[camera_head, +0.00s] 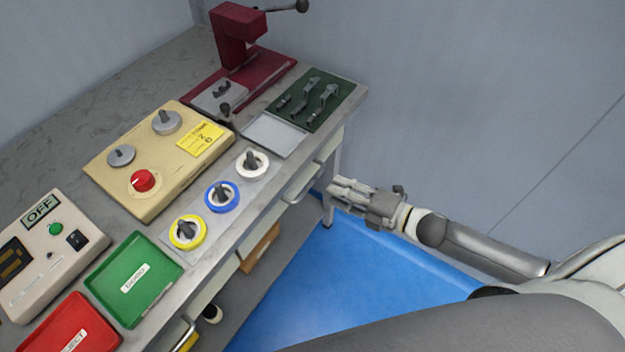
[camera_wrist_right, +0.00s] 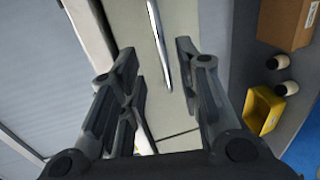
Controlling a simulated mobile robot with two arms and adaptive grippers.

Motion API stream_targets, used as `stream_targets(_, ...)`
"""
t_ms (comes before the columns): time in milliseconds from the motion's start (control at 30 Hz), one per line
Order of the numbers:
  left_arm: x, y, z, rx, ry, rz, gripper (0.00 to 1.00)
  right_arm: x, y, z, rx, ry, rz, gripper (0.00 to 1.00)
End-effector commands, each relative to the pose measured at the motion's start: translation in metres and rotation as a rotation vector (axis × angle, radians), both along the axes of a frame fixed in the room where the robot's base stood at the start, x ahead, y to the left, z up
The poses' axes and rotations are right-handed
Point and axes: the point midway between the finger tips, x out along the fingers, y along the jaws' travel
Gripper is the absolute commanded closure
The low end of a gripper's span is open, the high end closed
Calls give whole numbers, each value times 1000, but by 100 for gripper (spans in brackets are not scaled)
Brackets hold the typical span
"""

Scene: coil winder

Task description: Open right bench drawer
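The right bench drawer (camera_head: 302,184) is a pale front under the bench top at its far right end, seen at a steep angle in the head view. In the right wrist view its front (camera_wrist_right: 140,38) carries a slim silver bar handle (camera_wrist_right: 157,40). The drawer looks shut, though the angle makes this hard to judge. My right gripper (camera_head: 335,188) is just to the right of the drawer front. In the right wrist view the fingers (camera_wrist_right: 158,55) are open and empty, with the handle beyond and between them, apparently not touched. My left gripper is out of view.
The bench top (camera_head: 226,240) holds a maroon press (camera_head: 240,45), a green tool mat (camera_head: 318,102), wire spools, a control box (camera_head: 158,165), and green and red trays. A cardboard box (camera_head: 260,248) sits below. The blue floor (camera_head: 345,285) beside the bench is clear.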

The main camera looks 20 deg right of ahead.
Motion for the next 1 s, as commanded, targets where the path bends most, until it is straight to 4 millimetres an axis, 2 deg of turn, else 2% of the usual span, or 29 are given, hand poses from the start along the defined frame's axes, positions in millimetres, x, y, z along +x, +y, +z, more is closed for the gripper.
stream_targets(300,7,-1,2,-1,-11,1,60,40,31,-9,3,-1,-1,68)
stream_targets(500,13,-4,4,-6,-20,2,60,59,45,-15,3,1,-3,68)
stream_targets(700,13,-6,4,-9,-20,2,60,66,51,-18,2,2,-3,68)
stream_targets(967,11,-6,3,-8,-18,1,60,67,52,-18,1,2,-3,68)
stream_targets(1000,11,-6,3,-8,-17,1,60,67,52,-18,1,2,-3,72)
